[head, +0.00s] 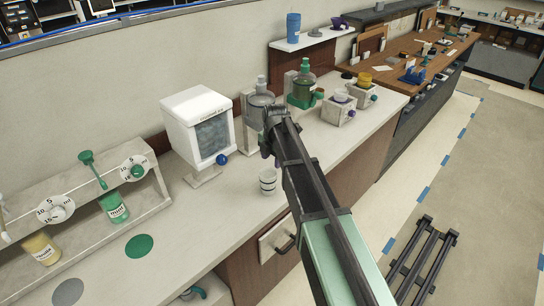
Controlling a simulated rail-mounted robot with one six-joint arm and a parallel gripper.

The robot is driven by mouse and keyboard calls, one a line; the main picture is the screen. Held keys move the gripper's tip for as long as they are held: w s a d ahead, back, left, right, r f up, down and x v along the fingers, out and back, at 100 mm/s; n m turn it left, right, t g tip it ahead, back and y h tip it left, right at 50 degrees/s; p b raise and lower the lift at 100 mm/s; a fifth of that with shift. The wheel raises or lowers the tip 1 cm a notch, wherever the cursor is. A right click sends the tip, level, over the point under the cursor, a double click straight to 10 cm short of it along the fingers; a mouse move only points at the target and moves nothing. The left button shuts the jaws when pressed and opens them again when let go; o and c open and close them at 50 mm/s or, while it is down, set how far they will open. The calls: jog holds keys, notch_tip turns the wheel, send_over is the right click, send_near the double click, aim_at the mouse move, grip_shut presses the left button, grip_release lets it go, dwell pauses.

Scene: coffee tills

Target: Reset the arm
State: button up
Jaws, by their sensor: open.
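My arm reaches in from the lower right of the head view and ends over the counter (222,208). My gripper (269,155) points down from the end of the arm, largely hidden by it, and is open. A white cup with dark bands (268,182) stands upright on the counter just below it in the picture. I see nothing held. Whether the fingers are clear of the cup is hard to tell.
A white machine with a blue knob (198,125) stands left of my gripper. Behind it are a grey dispenser (260,102) and a green-topped one (303,88). At left, a rack (85,192) holds a green and a yellow bottle. Counter between rack and cup is mostly clear.

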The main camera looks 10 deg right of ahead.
jog(key=m, duration=0.3)
jog(key=shift+s+m, duration=0.15)
jog(key=shift+m, duration=0.25)
jog(key=s+m, duration=2)
jog(key=s, duration=0.6)
jog(key=shift+a+m+g, duration=0.15)
jog(key=shift+m+g, duration=0.15)
jog(key=shift+m, duration=0.1)
